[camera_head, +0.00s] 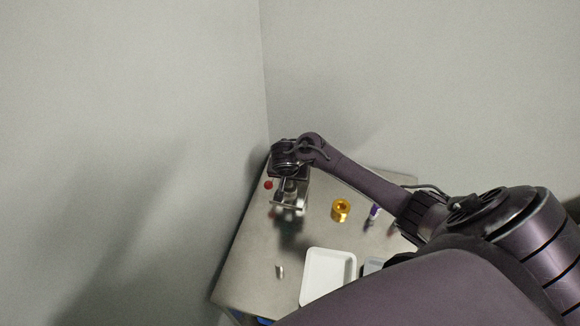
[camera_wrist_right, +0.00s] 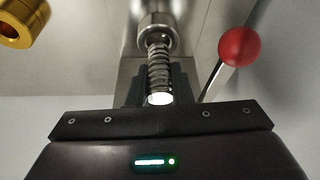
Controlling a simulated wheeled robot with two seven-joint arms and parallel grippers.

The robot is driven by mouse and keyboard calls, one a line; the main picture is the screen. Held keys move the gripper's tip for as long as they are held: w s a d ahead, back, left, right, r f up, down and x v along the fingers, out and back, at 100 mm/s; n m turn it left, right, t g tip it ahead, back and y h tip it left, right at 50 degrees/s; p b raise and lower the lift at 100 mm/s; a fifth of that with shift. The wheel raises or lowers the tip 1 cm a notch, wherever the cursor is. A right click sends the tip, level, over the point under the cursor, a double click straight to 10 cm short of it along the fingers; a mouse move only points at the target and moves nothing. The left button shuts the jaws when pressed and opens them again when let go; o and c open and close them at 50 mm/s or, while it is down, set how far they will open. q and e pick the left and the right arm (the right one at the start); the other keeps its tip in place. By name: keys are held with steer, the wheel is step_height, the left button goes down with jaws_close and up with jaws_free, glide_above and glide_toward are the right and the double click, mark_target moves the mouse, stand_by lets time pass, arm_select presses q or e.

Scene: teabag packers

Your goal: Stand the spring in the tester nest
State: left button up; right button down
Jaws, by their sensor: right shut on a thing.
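The coiled metal spring (camera_wrist_right: 158,72) shows in the right wrist view between the dark fingers of my right gripper (camera_wrist_right: 159,82), which is shut on it. Its far end meets or overlaps a round metal cylinder (camera_wrist_right: 157,32) of the tester; I cannot tell whether it is seated in the nest. The near end is bright white. In the head view my right gripper (camera_head: 290,184) is over the tester (camera_head: 288,207) near the wall corner, and my own arm hides the spring there. My left gripper is not in view.
The tester's red knob (camera_wrist_right: 239,46) on a lever stands close right of the gripper. A gold ring (camera_head: 341,213), a purple item (camera_head: 374,212), a white tray (camera_head: 305,296) and a small metal cylinder (camera_head: 280,271) are on the table (camera_head: 242,268). Walls stand close behind and left.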

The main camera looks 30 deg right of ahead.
steer(key=shift+f+b, duration=0.6)
steer(key=shift+f, duration=0.4)
steer(key=c, duration=1.2)
jaws_free()
steer(key=shift+r, duration=0.15)
steer(key=p+v, duration=0.1)
steer(key=v, duration=0.6)
steer(key=shift+a+r, duration=0.15)
steer(key=shift+r, duration=0.1)
steer(key=shift+s, duration=0.1)
